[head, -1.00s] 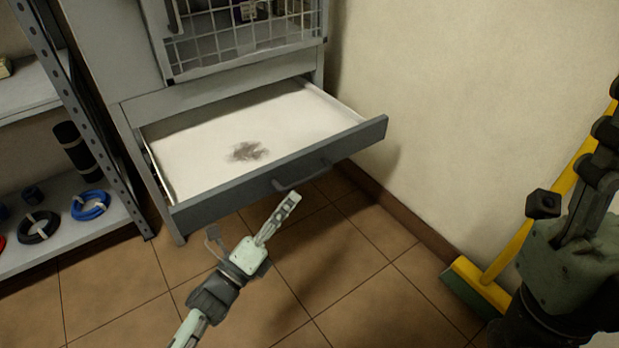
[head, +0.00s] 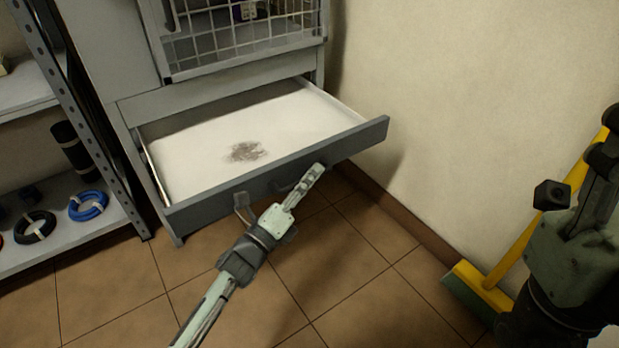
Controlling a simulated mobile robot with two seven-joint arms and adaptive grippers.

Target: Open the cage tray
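The cage tray (head: 195,170) is a wide white-floored drawer with a dark grey front (head: 215,202), pulled well out of the grey cabinet below the wire cage. A dark smudge marks its floor. A grey bar handle (head: 283,186) sits on the front, partly hidden by my gripper. My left gripper (head: 279,184) is at the tray front with its two fingers spread wide, one on each side of the handle. I cannot tell whether it touches the front. My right gripper (head: 585,215) is at the right edge, partly cut off; its finger state is unclear.
The wire cage (head: 245,42) is above the tray. A shelf rack (head: 75,245) with cable coils stands at left. A yellow broom (head: 500,265) leans by the beige wall (head: 460,90) at right. The tiled floor (head: 360,290) in front is clear.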

